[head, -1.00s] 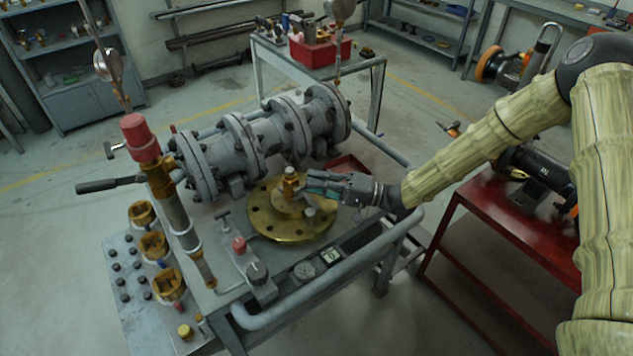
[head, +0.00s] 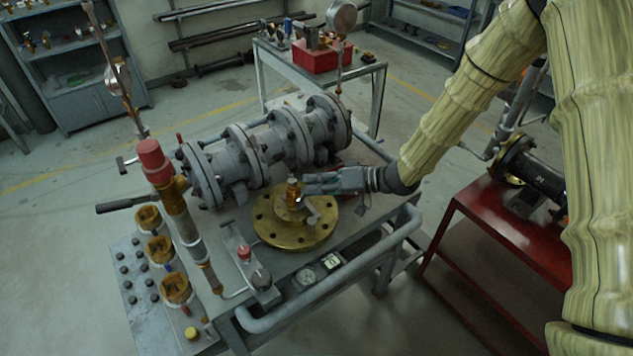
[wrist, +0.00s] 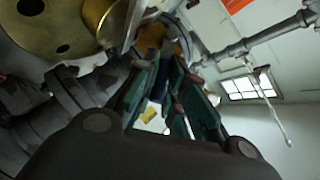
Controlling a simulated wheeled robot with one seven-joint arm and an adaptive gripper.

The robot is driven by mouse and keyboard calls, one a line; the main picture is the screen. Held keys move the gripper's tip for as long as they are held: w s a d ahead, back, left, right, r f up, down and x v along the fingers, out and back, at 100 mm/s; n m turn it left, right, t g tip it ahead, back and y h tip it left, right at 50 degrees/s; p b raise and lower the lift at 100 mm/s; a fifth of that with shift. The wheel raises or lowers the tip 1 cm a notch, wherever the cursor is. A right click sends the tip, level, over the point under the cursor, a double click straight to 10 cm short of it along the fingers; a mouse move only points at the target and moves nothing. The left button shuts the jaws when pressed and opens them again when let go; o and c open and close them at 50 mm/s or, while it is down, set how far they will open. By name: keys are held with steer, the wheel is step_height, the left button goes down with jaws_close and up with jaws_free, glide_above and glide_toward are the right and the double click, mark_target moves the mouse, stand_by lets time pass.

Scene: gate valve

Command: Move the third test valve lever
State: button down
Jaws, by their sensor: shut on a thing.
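A small brass valve (head: 293,190) stands upright on the round brass flange (head: 270,231) in the middle of the workbench. A short grey handle (head: 314,212) juts from beside it over the flange. My gripper (head: 307,184) reaches in from the right, with its fingers at the brass valve. In the wrist view, the teal fingers (wrist: 168,95) are closed around a dark blue piece (wrist: 158,85) by the brass valve body (wrist: 152,38). This piece appears to be the valve's lever, but the fingers hide most of it. The flange also shows in the wrist view (wrist: 45,32).
A grey flanged pipe assembly (head: 262,152) lies just behind the flange. A red-capped column (head: 155,162) stands left, beside several brass valves on a plate (head: 127,275). A bench rail (head: 330,292) runs along the front. A red table (head: 478,225) stands right.

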steer(key=shift+s+a+r+n+h+p, duration=0.2)
steer(key=shift+r+n+h+p, duration=0.15)
steer(key=shift+h, duration=0.25)
steer(key=c, duration=1.7)
jaws_free()
steer(key=shift+c, duration=0.2)
steer(key=shift+f, duration=0.1)
steer(key=v, duration=1.2)
